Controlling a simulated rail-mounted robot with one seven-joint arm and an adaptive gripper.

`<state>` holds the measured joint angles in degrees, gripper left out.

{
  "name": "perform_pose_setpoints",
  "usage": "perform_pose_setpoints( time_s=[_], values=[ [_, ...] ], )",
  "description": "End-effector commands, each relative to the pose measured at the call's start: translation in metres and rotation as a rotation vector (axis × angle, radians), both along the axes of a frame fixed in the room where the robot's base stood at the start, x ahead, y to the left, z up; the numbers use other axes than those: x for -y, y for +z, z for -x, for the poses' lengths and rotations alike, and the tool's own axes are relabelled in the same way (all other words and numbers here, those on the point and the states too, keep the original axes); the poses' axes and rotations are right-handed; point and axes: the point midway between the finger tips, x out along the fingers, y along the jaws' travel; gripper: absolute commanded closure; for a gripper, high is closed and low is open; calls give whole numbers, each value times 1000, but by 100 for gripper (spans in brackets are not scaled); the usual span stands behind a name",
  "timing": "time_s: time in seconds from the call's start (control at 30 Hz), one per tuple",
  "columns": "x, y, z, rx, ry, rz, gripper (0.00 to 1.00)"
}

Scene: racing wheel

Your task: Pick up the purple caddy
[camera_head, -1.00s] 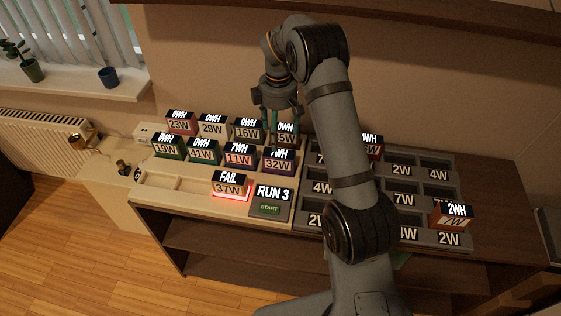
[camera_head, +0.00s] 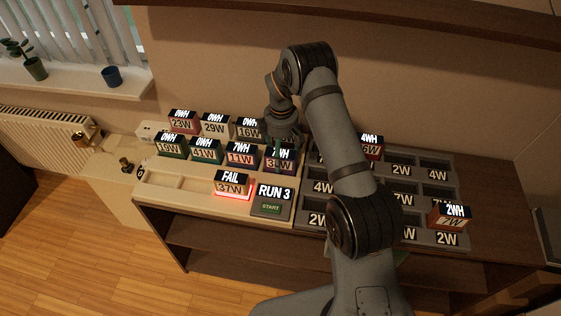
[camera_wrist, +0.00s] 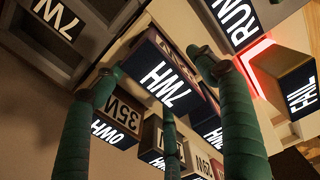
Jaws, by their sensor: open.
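The purple caddy (camera_head: 280,166) stands at the right end of the front caddy row on the pale rack, its number plate facing front. My gripper (camera_head: 284,141) is over it with green fingers pointing down, partly covering its dark top display. In the wrist view the caddy (camera_wrist: 166,80) shows a bright "7WH" display and lies between the spread fingertips of my gripper (camera_wrist: 156,67). The gripper is open. Whether any finger touches the caddy cannot be told.
A red caddy (camera_head: 240,155) stands close on the left. The 16W caddy (camera_head: 250,129) and others stand behind. The lit FAIL caddy (camera_head: 233,184) and RUN 3 panel (camera_head: 272,199) are in front. A grey slotted tray (camera_head: 433,201) is to the right, with several empty slots.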

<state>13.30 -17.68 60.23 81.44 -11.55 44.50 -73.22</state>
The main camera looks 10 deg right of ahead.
Motion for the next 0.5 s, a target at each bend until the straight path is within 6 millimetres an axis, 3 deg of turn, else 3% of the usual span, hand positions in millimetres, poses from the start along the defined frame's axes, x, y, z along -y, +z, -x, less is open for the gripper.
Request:
perform_pose_setpoints(
  time_s=[0.1, 0.5],
  values=[
    [0, 0, 0, 0, 0, 0, 28],
    [0, 0, 0, 0, 0, 0, 52]
  ],
)
